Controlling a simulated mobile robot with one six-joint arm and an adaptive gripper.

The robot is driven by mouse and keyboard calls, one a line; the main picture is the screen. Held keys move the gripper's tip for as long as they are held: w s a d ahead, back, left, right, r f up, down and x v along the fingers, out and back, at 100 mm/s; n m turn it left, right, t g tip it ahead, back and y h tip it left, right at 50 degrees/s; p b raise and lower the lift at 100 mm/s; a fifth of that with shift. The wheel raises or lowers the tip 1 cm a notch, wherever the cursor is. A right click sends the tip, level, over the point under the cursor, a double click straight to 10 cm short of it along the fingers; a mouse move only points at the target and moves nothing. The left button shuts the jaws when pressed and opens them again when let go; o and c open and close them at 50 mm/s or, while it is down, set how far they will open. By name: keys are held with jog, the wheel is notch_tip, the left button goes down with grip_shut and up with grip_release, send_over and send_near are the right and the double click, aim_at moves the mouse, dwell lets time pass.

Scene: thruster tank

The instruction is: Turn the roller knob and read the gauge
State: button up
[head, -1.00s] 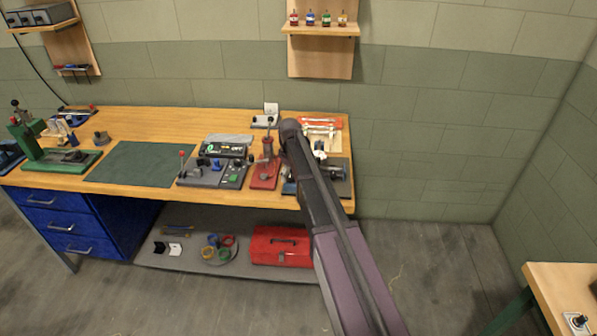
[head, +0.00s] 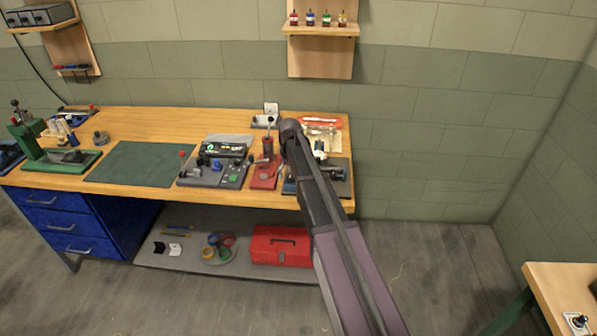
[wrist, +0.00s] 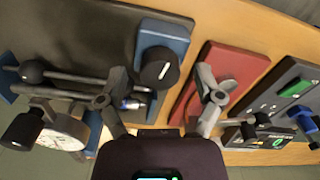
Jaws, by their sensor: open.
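A black round knob (wrist: 160,72) with a white pointer line stands on a blue block (wrist: 165,36) in the wrist view. I take it to be the roller knob. A round gauge (wrist: 66,130) with a pale dial is at the lower left of the wrist view, tilted, partly covered by a dark cylinder. Its reading is too small to make out. In the head view my arm hides the gripper and most of this fixture.
A red base plate (wrist: 232,62) lies right of my gripper, partly behind its right finger. Further right is a grey panel with a green button (wrist: 294,87). In the head view, a green mat (head: 140,162) leaves free room on the bench (head: 140,122).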

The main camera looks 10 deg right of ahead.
jog(key=m, duration=0.5)
jog(key=shift+m, duration=0.4)
jog(key=m, duration=0.5)
jog(key=shift+m, duration=0.4)
jog(key=m, duration=0.5)
jog(key=shift+m, duration=0.3)
jog(key=m, duration=0.5)
jog(key=shift+m, duration=0.3)
notch_tip(320, 180, up, 14)
jog(key=p, duration=1.4)
jog(key=s+f+n+b, duration=0.3)
jog(key=s+n, duration=0.6)
jog(key=s, duration=0.3)
